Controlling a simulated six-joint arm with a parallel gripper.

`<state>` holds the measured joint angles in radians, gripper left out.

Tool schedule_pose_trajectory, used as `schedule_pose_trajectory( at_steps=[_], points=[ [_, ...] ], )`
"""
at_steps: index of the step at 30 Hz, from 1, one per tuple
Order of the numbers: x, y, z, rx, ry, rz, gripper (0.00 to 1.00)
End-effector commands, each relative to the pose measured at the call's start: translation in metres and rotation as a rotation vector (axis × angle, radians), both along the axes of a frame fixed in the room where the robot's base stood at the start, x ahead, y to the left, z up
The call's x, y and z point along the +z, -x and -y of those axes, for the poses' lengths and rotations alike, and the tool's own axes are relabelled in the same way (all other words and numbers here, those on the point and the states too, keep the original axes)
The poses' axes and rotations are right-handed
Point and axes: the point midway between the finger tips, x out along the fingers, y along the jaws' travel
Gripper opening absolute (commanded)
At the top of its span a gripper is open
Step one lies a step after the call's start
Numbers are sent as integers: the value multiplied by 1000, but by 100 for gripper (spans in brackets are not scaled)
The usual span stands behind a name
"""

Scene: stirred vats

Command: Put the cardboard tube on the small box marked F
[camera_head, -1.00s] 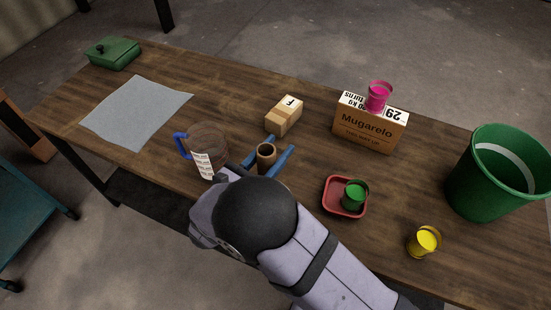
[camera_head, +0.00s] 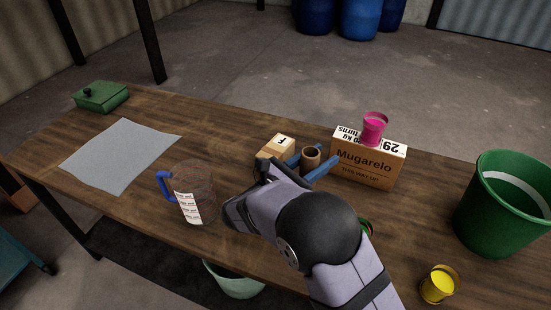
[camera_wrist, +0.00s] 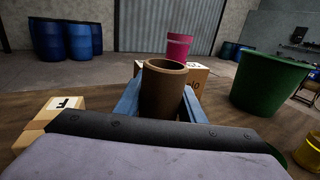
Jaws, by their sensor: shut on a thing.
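The cardboard tube (camera_head: 311,157) is a short brown open-ended cylinder, held upright between the blue fingers of my gripper (camera_head: 314,162). In the wrist view the tube (camera_wrist: 163,91) stands between the two blue fingers (camera_wrist: 162,101), and its lower end is hidden behind my wrist. My gripper is shut on it. The small box marked F (camera_head: 281,143) is a tan cardboard box on the table, just left of the tube, partly hidden by my gripper. In the wrist view the box (camera_wrist: 63,104) is at the left, apart from the tube.
The Mugarelo carton (camera_head: 368,163) stands right of the tube with a pink cup (camera_head: 374,129) on top. A jug with a blue handle (camera_head: 192,192), a grey sheet (camera_head: 122,154), a green box (camera_head: 101,96), a green bucket (camera_head: 499,208) and a yellow cup (camera_head: 438,284) are around.

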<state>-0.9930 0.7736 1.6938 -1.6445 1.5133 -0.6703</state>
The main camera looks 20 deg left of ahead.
Motion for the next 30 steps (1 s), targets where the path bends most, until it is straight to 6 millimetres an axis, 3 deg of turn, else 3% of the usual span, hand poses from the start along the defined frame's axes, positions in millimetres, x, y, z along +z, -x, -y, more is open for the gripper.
schedule_pose_trajectory(
  at_steps=[3, 6, 15, 21, 30],
  points=[
    [19, -39, -15, 39, -7, 6, 14],
    [43, -60, -39, 112, -6, 4, 14],
    [97, -88, -117, 359, 0, 2, 14],
    [91, -91, -147, 468, 3, -3, 14],
    [77, -91, -152, 487, 3, -3, 14]
  ],
)
